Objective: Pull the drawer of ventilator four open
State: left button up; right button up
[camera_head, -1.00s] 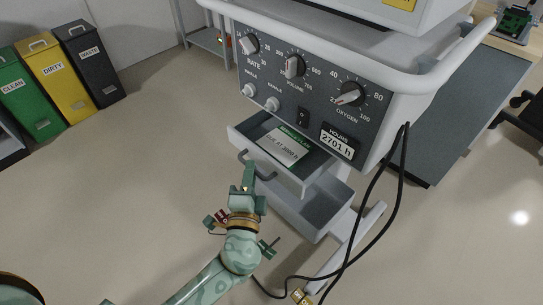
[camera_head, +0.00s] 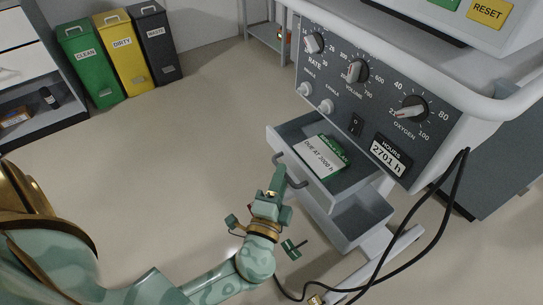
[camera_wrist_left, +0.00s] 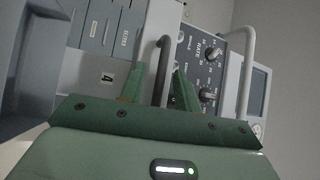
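The ventilator (camera_head: 345,85) has a dark dial panel and, below it, a grey drawer (camera_head: 318,186) that stands pulled out. A green and white card (camera_head: 320,157) reading "DUE AT 2000 h" lies inside. The drawer's dark bar handle (camera_head: 296,184) is on its front. My left gripper (camera_head: 278,170) is at this handle. In the left wrist view the handle (camera_wrist_left: 164,62) stands between the two green fingers (camera_wrist_left: 159,75), with gaps visible on both sides, so the gripper is open around it. My right gripper is not in view.
A lower grey bin (camera_head: 358,222) sits under the drawer. Black cables (camera_head: 437,215) hang at the ventilator's right and run across the floor. Green (camera_head: 88,65), yellow (camera_head: 122,55) and black (camera_head: 155,45) bins stand at the back left. The floor left of the drawer is clear.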

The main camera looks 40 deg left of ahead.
pick_arm(q)
jog(key=v, duration=1.6)
jog(key=shift+p, duration=0.4)
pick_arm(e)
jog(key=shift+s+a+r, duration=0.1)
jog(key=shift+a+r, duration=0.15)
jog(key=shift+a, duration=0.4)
pick_arm(q)
jog(key=shift+w+r, duration=0.1)
jog(key=shift+r, duration=0.05)
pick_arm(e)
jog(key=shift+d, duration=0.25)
